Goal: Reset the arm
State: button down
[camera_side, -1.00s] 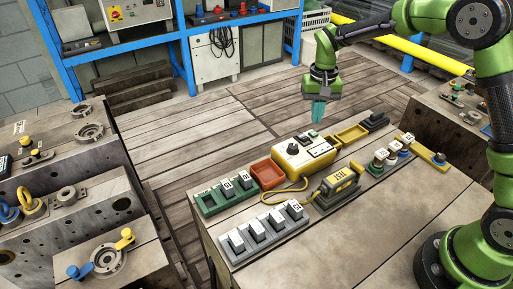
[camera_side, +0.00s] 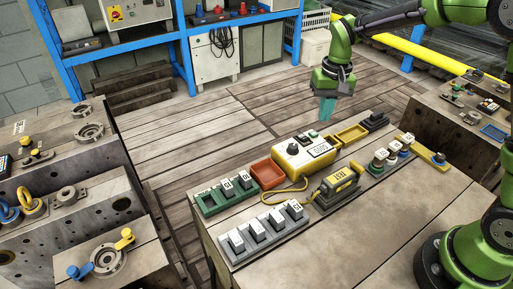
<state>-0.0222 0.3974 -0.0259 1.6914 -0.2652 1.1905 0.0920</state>
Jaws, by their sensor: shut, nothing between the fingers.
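My gripper (camera_side: 326,112) hangs from the green arm at the upper right of the middle, fingers pointing down. Its teal fingertips are shut and hold nothing. In the picture it shows just above the far edge of the bench (camera_side: 390,220), behind the yellow meter box (camera_side: 303,152) and the yellow tray (camera_side: 351,133). It looks apart from everything; its exact height is hard to tell.
On the bench are a red-orange tray (camera_side: 267,173), a green rack (camera_side: 209,205), a grey rack (camera_side: 242,255) with several blocks, and a yellow handheld device (camera_side: 337,187) with a cable. Machine blocks (camera_side: 75,195) stand left. Open wooden floor (camera_side: 215,125) lies behind.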

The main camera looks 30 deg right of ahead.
jog(key=s+a+r+t, duration=0.1)
jog(key=s+r+t, duration=0.2)
jog(key=s, duration=0.7)
jog(key=s+a+r+n+t+y, duration=0.1)
jog(key=s+r+t, duration=0.2)
jog(key=s+r, duration=0.5)
jog(key=shift+s+a+r+t+y, duration=0.2)
jog(key=shift+s+t+y, duration=0.15)
jog(key=shift+s, duration=0.7)
